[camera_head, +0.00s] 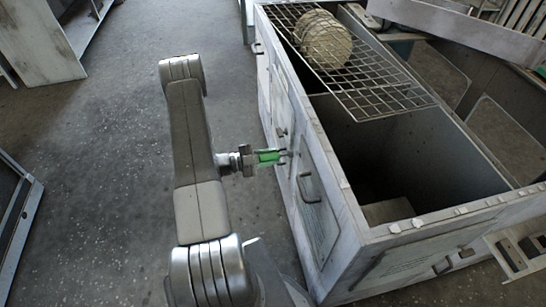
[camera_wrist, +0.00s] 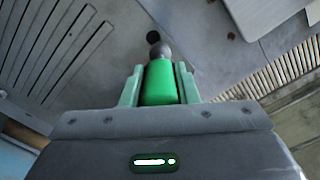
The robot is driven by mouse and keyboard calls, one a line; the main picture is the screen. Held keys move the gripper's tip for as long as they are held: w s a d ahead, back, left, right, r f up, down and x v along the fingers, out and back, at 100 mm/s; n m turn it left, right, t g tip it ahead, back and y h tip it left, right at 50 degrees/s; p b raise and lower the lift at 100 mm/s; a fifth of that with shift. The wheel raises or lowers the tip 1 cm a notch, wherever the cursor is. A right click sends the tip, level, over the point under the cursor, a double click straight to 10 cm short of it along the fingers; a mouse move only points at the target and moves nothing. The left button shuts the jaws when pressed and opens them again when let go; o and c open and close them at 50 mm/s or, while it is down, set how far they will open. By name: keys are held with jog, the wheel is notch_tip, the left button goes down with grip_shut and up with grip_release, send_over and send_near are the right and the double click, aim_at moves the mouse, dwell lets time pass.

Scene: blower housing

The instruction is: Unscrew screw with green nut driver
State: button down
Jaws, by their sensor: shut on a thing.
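My gripper (camera_head: 281,157) is shut on the green nut driver (camera_head: 267,156) beside the near side wall of the housing (camera_head: 318,205). In the wrist view the green handle (camera_wrist: 159,84) sits between the two pale green fingers, and its dark rounded end (camera_wrist: 160,50) points at a grey panel (camera_wrist: 195,70). A small dark round spot (camera_wrist: 153,37) shows just beyond that end. I cannot tell whether it is the screw or a hole, or whether the driver touches it. No screw can be made out clearly in the head view.
A second dark spot (camera_wrist: 236,36) is on the panel. The floor (camera_head: 110,150) left of my arm is clear.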

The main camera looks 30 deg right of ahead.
jog(key=b+v, duration=0.1)
jog(key=v, duration=1)
dwell(0.3)
dwell(1.3)
